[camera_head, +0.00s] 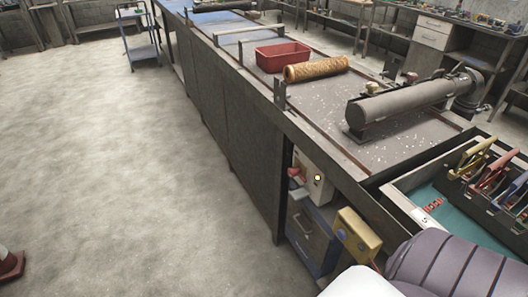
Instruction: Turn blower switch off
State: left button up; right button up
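A pale control box (311,187) is mounted at the front of the long workbench, under the top's edge, at lower center. It has a small yellow round spot (317,178) on its face and a red part (293,172) at its left side. A yellow box (357,236) with a pale round knob stands lower and to the right. I cannot tell which one is the blower switch, or its position. Neither gripper is in view. A white and dark ribbed part of my own body fills the bottom right corner.
The long workbench (240,120) carries a red tray (283,56), a brown mesh tube (316,69) and a grey cylinder (400,105). A green-lined tray (425,212) with colored tools sits at right. A drawer unit (314,237) stands below the control box. The floor at left is open.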

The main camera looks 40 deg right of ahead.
aim_at(293, 173)
jog(key=i+j+z, duration=0.1)
jog(key=i+z, duration=0.25)
jog(key=i+j+z, duration=0.35)
jog(key=i, duration=0.2)
jog(key=i+l, duration=0.05)
jog(key=l, duration=0.05)
